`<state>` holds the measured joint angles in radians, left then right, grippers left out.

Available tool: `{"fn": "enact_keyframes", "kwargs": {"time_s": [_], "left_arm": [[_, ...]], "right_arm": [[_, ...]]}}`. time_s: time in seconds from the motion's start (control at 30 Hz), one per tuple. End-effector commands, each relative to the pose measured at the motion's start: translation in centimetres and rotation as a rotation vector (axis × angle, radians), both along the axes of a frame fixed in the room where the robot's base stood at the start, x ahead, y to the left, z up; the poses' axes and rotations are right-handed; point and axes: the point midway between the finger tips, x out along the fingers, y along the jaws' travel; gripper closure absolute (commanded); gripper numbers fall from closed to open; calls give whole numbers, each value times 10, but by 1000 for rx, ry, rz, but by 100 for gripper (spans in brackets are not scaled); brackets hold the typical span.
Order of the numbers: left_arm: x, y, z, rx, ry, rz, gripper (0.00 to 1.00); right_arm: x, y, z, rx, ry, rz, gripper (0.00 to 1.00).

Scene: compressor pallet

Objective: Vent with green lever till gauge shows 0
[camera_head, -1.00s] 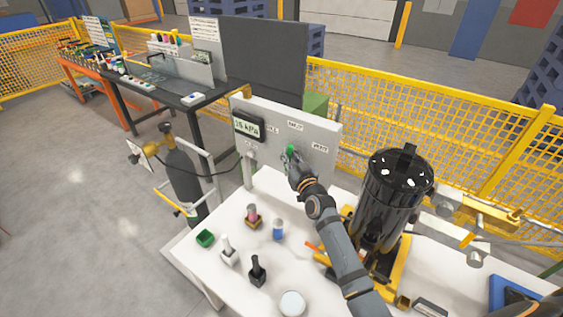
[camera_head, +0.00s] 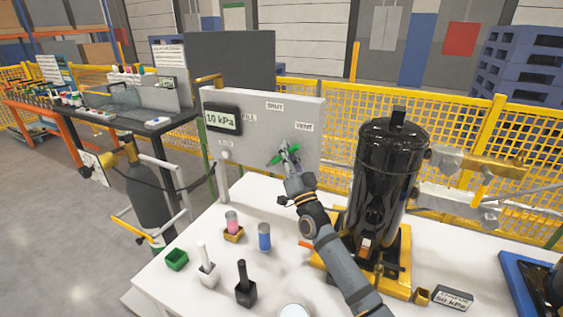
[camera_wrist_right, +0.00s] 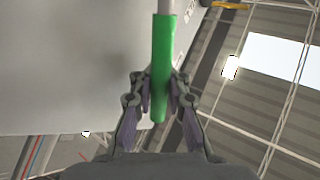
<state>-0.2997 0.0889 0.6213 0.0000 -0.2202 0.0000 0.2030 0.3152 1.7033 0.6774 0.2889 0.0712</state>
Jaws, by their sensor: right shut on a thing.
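The green lever (camera_head: 276,159) sits on the grey upright panel (camera_head: 262,113), below and left of the VENT label (camera_head: 304,127). My right gripper (camera_head: 287,157) is at the lever. In the right wrist view the lever (camera_wrist_right: 164,60) is a green sleeve on a grey rod, and my right gripper (camera_wrist_right: 160,98) is shut on its end. The gauge (camera_head: 221,118) on the panel's left reads 10 kPa. A SHUT label (camera_head: 275,106) is at the panel's top. My left gripper is not in view.
A black cylindrical compressor (camera_head: 388,175) on a yellow base stands right of my right arm. Small bottles and holders, including a blue one (camera_head: 264,237), stand on the white table (camera_head: 190,235). A gas cylinder (camera_head: 147,190) stands at the left.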

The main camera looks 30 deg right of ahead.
Motion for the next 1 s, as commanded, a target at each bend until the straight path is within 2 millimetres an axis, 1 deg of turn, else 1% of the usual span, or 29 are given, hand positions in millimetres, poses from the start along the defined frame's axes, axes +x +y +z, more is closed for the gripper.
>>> {"fn": "enact_keyframes", "kwargs": {"time_s": [0.03,0.13,0.23,0.4,0.83,0.87,1.0], "left_arm": [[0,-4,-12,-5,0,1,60],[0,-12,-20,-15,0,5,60],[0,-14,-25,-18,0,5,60],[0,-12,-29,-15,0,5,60],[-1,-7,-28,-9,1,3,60],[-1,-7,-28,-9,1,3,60],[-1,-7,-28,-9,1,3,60]], "right_arm": [[-1,0,-11,11,-10,-2,100],[-3,-1,-12,38,-43,-2,100],[-4,-2,-12,54,-68,-2,100],[-6,-3,-11,70,-90,-2,100],[-6,-4,-10,74,-97,-3,100],[-6,-4,-10,74,-97,-3,86],[-6,-4,-9,75,-98,-2,67]]}}
